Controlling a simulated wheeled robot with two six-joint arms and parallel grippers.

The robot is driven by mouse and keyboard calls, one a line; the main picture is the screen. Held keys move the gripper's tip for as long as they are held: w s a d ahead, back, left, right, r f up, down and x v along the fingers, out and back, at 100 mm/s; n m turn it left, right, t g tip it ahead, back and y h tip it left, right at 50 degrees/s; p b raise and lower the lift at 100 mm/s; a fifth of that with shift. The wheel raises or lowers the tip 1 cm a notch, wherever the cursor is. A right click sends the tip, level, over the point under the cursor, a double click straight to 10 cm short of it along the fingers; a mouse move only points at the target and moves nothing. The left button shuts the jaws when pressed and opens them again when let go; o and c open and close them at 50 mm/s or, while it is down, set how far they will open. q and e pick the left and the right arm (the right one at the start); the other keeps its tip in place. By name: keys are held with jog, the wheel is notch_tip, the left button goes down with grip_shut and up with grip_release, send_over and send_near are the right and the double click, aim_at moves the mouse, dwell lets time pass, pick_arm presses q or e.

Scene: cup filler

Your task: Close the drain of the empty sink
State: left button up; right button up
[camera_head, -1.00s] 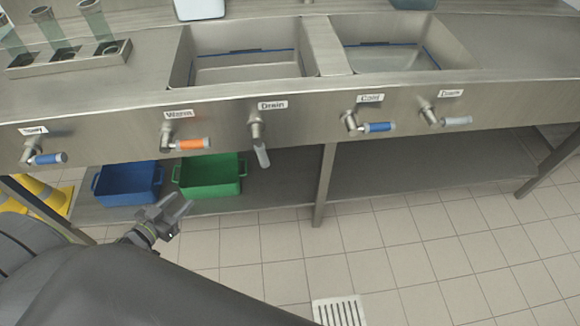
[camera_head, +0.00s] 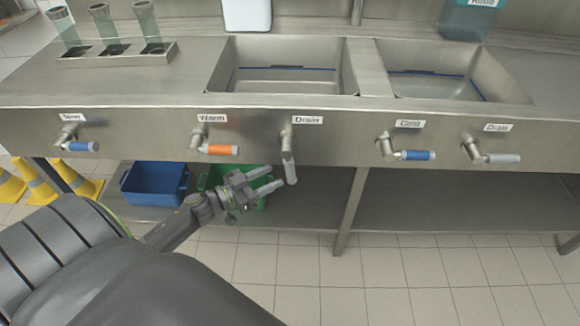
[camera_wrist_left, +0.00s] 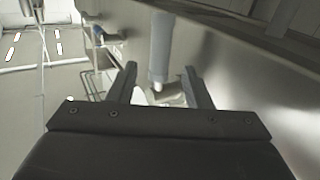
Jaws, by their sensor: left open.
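The left sink (camera_head: 285,86) and the right sink (camera_head: 490,72) are set in the steel counter; I cannot tell for sure whether either holds water. The left sink's drain valve has a grey lever (camera_head: 290,171) hanging down under a "Drain" label. The right drain lever (camera_head: 500,158) lies sideways, pointing right. My left gripper (camera_head: 279,178) is open and empty, its fingertips just left of the hanging lever. In the left wrist view the grey lever (camera_wrist_left: 161,45) shows ahead, between the lines of the open fingers (camera_wrist_left: 160,88). My right gripper is not in view.
The warm tap with its orange handle (camera_head: 220,150) is left of the drain valve; the cold tap with a blue handle (camera_head: 418,155) is right. A blue bin (camera_head: 155,185) and a green bin (camera_head: 212,180) sit on the shelf below. A table leg (camera_head: 349,210) stands right of the gripper.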

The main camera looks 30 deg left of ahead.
aim_at(290, 168)
pick_arm(q)
jog(key=x, duration=0.7)
jog(key=shift+s, duration=0.1)
grip_shut()
